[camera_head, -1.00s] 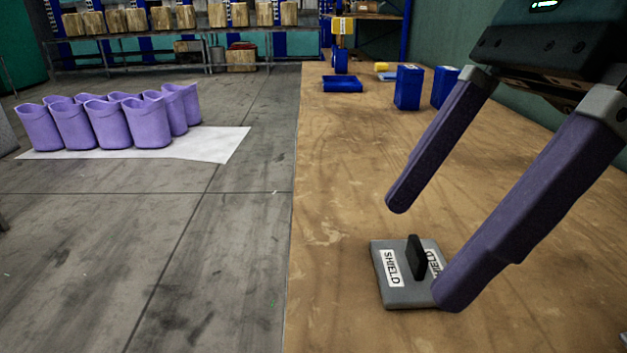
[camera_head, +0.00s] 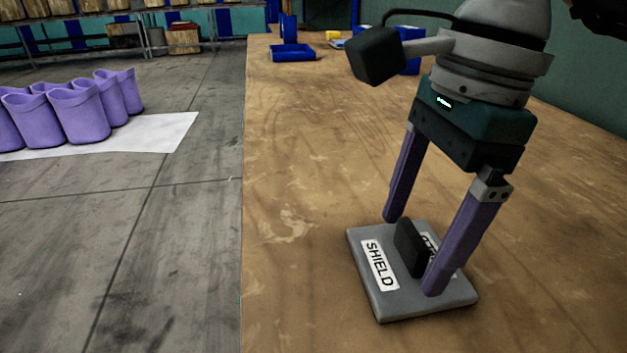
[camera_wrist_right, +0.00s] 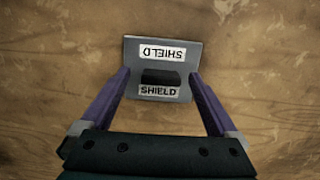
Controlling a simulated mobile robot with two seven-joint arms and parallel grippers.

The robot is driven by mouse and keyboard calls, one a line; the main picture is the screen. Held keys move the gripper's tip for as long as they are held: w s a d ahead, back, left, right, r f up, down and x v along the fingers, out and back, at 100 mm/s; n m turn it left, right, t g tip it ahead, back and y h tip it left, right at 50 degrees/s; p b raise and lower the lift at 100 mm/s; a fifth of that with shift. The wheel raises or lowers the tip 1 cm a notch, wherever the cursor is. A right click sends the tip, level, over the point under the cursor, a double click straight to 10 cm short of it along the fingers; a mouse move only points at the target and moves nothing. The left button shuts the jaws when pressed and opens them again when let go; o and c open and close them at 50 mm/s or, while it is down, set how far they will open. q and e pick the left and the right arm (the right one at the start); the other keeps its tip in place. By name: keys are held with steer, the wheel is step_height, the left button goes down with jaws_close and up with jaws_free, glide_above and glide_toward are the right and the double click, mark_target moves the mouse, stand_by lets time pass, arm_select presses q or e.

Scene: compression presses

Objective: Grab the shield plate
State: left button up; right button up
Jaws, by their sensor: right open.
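The shield plate (camera_head: 384,303) is a grey square plate lying flat on the wooden table, with a black upright handle block and white SHIELD labels on both sides of it. My right gripper (camera_head: 412,256) is open above the plate, its two purple fingers on either side of the black handle, apart from it. In the right wrist view, the plate (camera_wrist_right: 160,70) lies between the open fingers (camera_wrist_right: 160,82), with the handle in the middle. The finger on the right in the head view hides part of one label. My left gripper is not in view.
The wooden table (camera_head: 300,150) is clear around the plate. A blue tray (camera_head: 293,53) and blue boxes stand at its far end. Purple bins (camera_head: 75,115) stand on a white sheet on the floor at left. A green wall (camera_head: 590,70) borders the right side.

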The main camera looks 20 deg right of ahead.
steer(key=shift+a+f, duration=0.1)
steer(key=shift+f, duration=0.4)
steer(key=shift+w, duration=0.1)
steer(key=shift+c, duration=0.2)
jaws_close()
steer(key=shift+r, duration=0.1)
